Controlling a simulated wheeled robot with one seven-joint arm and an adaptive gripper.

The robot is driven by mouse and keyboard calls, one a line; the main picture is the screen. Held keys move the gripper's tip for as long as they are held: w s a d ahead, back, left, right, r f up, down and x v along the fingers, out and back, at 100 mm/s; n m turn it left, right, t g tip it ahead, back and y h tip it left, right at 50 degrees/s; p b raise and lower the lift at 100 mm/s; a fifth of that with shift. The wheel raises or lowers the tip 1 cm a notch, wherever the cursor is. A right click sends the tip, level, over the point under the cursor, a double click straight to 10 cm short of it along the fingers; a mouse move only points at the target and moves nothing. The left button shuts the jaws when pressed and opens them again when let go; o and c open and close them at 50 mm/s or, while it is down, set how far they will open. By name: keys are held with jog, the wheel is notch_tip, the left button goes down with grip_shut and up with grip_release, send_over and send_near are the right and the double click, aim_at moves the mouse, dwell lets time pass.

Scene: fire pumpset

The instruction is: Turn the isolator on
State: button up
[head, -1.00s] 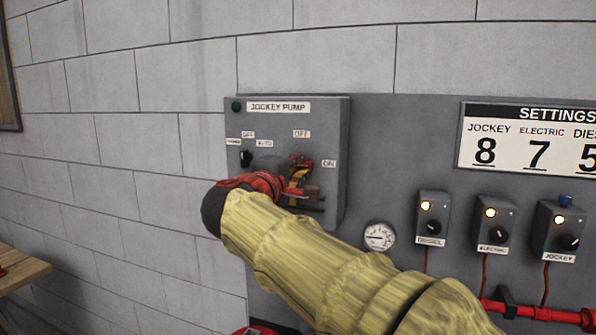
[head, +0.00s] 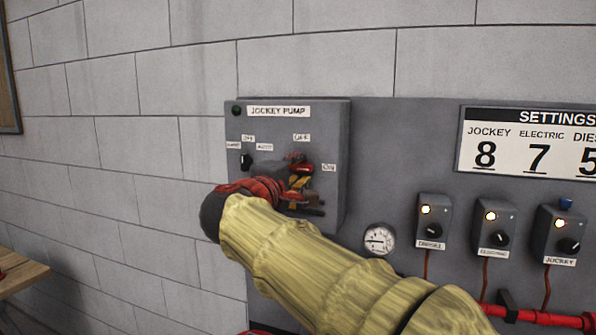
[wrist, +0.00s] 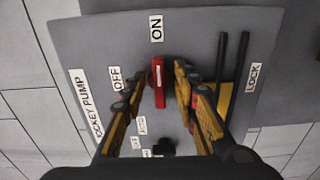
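The jockey pump isolator's red handle (wrist: 158,85) shows in the wrist view, lined up with the ON label (wrist: 156,27). The OFF label (wrist: 116,78) is off to its left. My gripper (wrist: 160,76) has one finger on each side of the handle. It is open, with small gaps showing beside the handle. In the head view my gripper (head: 298,182) is in front of the grey jockey pump box (head: 330,130), and part of the red handle (head: 302,168) shows above the fingers. The wrist hides the lower left of the box.
A small black selector (head: 246,161) is at the box's left. Two dark rods (wrist: 232,75) stand near the LOCK label in the wrist view. A pressure gauge (head: 379,240) and switch boxes (head: 493,225) are to the right.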

jog(key=v, duration=1.1)
jog(key=shift+s+a, duration=0.15)
jog(key=shift+s, duration=0.25)
